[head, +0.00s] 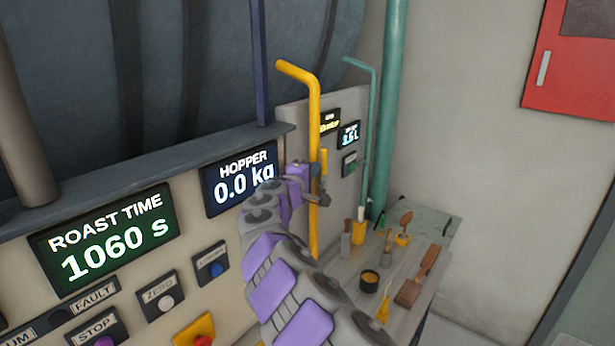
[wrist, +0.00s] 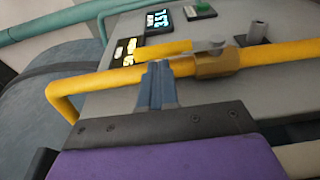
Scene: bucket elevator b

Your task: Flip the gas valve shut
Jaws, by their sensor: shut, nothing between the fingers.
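A yellow gas pipe (head: 313,110) stands upright on the panel and bends left at its top. It crosses the wrist view (wrist: 100,84) sideways. The gas valve has a brass body (wrist: 217,64) with a grey pivot on it. Its yellow lever (wrist: 167,48) lies roughly along the pipe; the lever also shows upright in the head view (head: 324,161). My gripper (wrist: 157,68) is shut and empty. Its fingertips overlap the pipe beside the brass body, on the lever's side; I cannot tell whether they touch. In the head view my gripper (head: 307,178) is partly hidden by my wrist.
A hopper display (head: 238,180) and a roast time display (head: 108,235) are on the left panel. A wooden bench (head: 345,270) with brushes, scoops and a small dark tin (head: 369,281) stands right of the pipe. A green pipe (head: 388,100) rises behind. A red cabinet (head: 570,75) hangs right.

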